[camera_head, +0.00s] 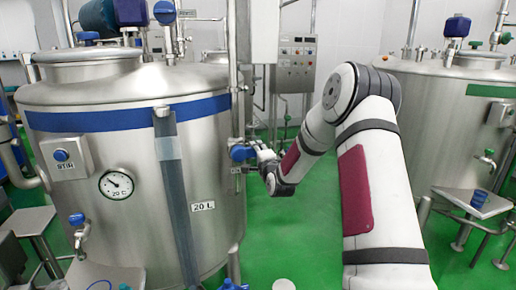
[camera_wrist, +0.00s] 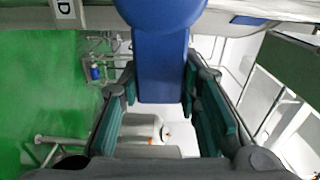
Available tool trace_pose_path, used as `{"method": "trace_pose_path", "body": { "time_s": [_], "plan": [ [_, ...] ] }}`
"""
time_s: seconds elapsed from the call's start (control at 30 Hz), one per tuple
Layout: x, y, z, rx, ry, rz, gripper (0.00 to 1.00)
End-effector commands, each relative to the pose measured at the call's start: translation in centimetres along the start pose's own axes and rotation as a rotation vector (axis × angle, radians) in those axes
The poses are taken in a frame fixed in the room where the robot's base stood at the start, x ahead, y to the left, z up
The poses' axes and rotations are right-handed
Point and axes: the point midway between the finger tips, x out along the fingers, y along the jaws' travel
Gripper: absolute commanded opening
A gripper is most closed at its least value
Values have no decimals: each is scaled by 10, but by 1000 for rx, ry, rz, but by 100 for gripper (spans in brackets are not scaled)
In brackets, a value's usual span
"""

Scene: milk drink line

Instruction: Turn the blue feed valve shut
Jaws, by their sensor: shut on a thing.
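The blue feed valve (camera_head: 239,153) sits on the vertical pipe at the right side of the large steel tank with the blue band. My gripper (camera_head: 258,150) reaches it from the right. In the wrist view, the blue valve handle (camera_wrist: 162,68) lies between the two green-padded fingers of my gripper (camera_wrist: 162,82), which is shut on it. The fingers hide part of the valve in the head view.
The blue-banded tank (camera_head: 110,180) carries a STIR knob box (camera_head: 65,155), a dial, a level tube and a lower blue tap (camera_head: 78,222). A green-banded tank (camera_head: 450,130) stands at right, beside a small steel table (camera_head: 475,203). Green floor lies between the tanks.

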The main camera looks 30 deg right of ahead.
Motion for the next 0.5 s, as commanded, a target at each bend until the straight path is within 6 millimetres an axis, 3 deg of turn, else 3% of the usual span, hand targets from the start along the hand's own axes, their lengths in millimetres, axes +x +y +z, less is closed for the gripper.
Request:
{"method": "trace_pose_path", "body": {
  "time_s": [0.5],
  "plan": [
    [0,6,0,68,1,4,0]
  ]
}}
